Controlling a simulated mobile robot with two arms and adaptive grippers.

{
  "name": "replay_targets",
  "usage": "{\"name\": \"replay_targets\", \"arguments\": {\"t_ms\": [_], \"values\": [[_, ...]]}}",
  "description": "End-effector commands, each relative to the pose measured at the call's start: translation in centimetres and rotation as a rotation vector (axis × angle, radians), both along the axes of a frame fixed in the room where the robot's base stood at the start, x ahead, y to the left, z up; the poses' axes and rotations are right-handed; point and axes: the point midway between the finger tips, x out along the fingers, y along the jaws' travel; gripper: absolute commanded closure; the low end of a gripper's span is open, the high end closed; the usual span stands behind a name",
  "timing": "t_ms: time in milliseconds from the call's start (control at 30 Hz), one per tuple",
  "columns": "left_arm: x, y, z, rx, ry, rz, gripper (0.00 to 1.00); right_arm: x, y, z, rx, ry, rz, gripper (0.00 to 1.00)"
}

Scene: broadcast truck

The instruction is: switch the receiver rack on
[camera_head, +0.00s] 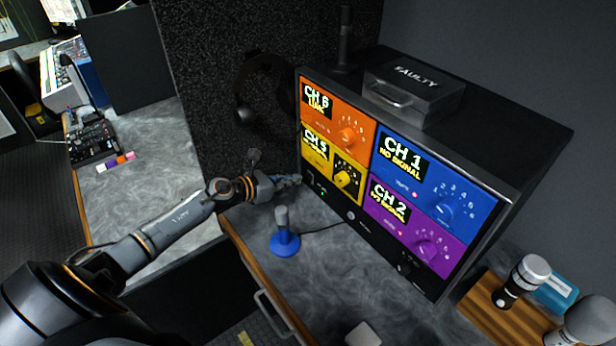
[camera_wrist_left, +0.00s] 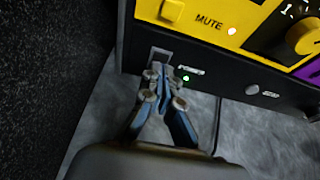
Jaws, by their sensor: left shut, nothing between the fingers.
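The receiver rack (camera_head: 352,222) stands on the grey desk, with orange, yellow, blue and purple channel panels. The channel displays are lit, several reading NO SIGNAL. In the left wrist view the power switch (camera_wrist_left: 160,57) sits on the rack's black lower strip, beside the word POWER and a lit green light (camera_wrist_left: 186,78). My left gripper (camera_wrist_left: 163,72) is shut and empty, its fingertips at the lower part of the switch; I cannot tell whether they touch. In the head view my left gripper (camera_head: 291,181) is at the rack's lower left corner. My right gripper is not in view.
A blue-based microphone (camera_head: 284,240) stands on the desk just below my left gripper, with a cable running to the right. A case marked FAULTY (camera_head: 412,92) lies on top of the rack. Microphones (camera_head: 525,279) stand on a wooden board at right.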

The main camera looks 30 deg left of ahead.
Motion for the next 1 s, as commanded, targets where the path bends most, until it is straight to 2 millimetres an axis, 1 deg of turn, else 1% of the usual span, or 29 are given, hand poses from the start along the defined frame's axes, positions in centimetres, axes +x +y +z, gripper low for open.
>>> {"name": "replay_targets", "arguments": {"t_ms": [333,500,1000], "values": [[-2.5,1.0,0.9,0.001,0.001,0.000,1.00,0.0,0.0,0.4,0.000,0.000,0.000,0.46],[-3.4,1.4,1.4,0.001,0.000,0.000,1.00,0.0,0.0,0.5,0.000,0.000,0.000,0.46],[-3.6,1.5,1.4,0.001,0.000,0.000,1.00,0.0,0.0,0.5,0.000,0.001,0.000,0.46]]}}
